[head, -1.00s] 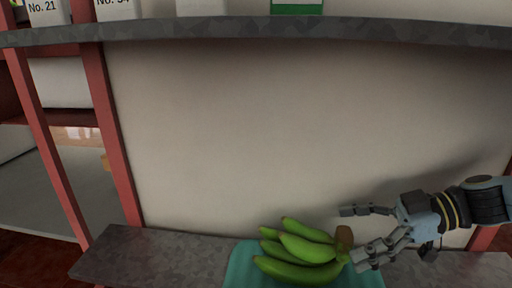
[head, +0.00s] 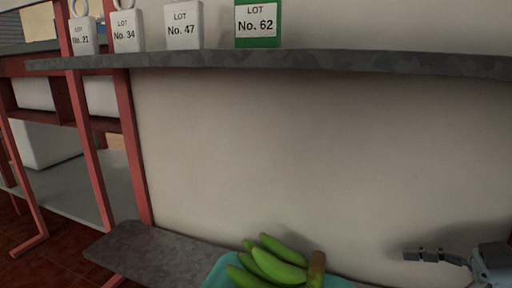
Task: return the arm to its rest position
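My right gripper (head: 440,268) is at the lower right edge of the head view, partly cut off by the frame's bottom. One finger shows, pointing left; the other finger is out of frame, so its opening cannot be told. A bunch of green bananas (head: 272,262) with a brown stem end (head: 316,265) lies on a teal mat or tray (head: 218,272) on the grey lower shelf. The gripper is to the right of the bananas, apart from them. My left gripper is not in view.
A grey upper shelf (head: 300,60) spans the view. White tags lettered No. 21 (head: 83,36), No. 34 (head: 127,31) and No. 47 (head: 183,25), and a green No. 62 block (head: 258,24), stand on it. Red posts (head: 135,150) stand at left. The lower shelf's left part (head: 140,250) is bare.

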